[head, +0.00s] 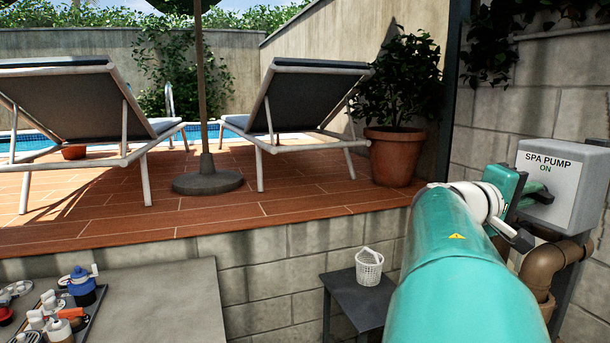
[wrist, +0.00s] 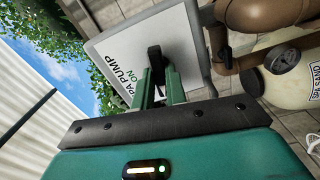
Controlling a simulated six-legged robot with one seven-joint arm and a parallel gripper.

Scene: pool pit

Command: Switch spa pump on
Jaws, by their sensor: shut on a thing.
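The spa pump switch box (head: 566,207) is a grey box at the right of the head view, with "SPA PUMP" in black and "ON" in green on its face. It also shows in the wrist view (wrist: 117,48), turned on its side. My gripper (head: 538,188) is at the front of this box. In the wrist view its green fingers (wrist: 158,88) are shut on the black switch handle (wrist: 154,60). The fingers cover part of the handle and of the lettering. I cannot tell which way the handle is set.
Brown pipes (head: 543,268) run below the box, and a cream sand filter tank (wrist: 289,82) stands close by. A small dark table (head: 350,297) holds a white basket (head: 369,267). A tray of pool parts (head: 87,311) lies at left. Loungers (head: 75,90) stand on the raised deck.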

